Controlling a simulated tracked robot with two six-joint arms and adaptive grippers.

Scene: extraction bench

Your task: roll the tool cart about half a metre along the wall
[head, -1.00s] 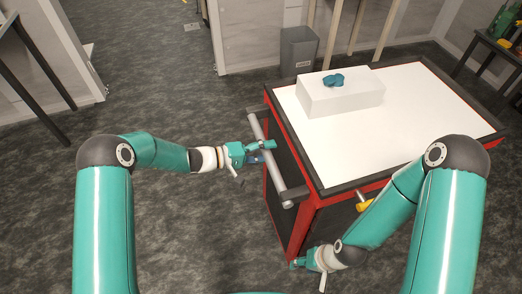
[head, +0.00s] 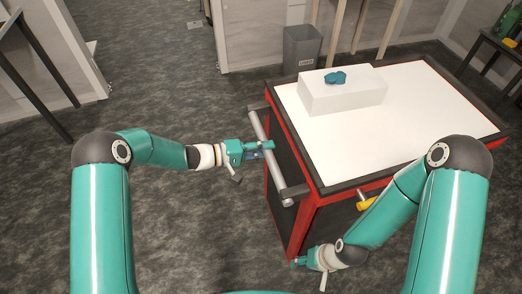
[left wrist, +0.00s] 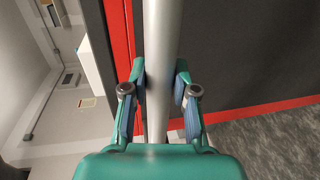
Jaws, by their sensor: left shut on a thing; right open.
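The tool cart (head: 400,140) is red and black with a white top, in the right half of the head view. Its grey bar handle (head: 270,160) runs along its left side. My left gripper (head: 265,149) is shut on the handle near its middle. In the left wrist view the handle (left wrist: 160,60) passes between the two fingers (left wrist: 156,95), with the cart's red edge and dark side panel behind it. My right gripper (head: 301,261) is open and low, near the cart's bottom front corner. Its fingertips are small, and contact with the cart cannot be told.
A white box (head: 342,92) with a small blue object (head: 336,78) sits on the cart top. A grey bin (head: 302,50) stands behind the cart, near the wall. Dark tables stand at the far left and far right. The floor left of the cart is clear.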

